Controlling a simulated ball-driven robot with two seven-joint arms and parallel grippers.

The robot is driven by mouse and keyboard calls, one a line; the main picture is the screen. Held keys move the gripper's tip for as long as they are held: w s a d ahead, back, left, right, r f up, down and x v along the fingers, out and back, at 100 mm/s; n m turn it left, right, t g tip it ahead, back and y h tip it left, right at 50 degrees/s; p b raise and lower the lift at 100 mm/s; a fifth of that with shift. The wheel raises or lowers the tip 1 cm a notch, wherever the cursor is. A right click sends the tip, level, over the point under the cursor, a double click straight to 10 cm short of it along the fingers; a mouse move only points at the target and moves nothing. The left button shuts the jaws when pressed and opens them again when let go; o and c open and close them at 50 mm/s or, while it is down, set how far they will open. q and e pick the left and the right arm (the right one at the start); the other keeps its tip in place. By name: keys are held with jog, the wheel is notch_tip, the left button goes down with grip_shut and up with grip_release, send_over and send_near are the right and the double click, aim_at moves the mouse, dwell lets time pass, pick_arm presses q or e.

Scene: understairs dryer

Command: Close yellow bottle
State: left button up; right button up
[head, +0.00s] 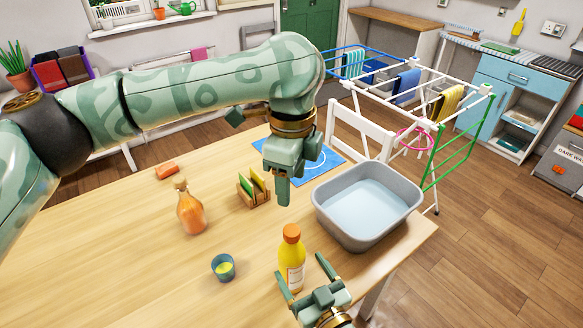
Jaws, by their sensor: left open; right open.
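The yellow bottle (292,265) stands upright near the front of the wooden table, with a pale label. An orange cap (291,233) sits on its top; I cannot tell whether it is tight. My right gripper (302,272) comes in from the bottom edge, open. One finger overlaps the bottle's lower left and the other is to its right; I see no firm contact. My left gripper (283,198) is open and points down, above and behind the bottle, apart from the cap. Its fingers overlap in this view.
A grey basin (405,226) of water stands right of the bottle. A blue cup (223,267), an orange bottle (190,208), a small rack (253,190) and an orange block (167,169) stand left and behind. A blue mat (322,166) lies behind. The table's left front is clear.

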jog(key=v, duration=0.9)
jog(key=shift+p, duration=0.35)
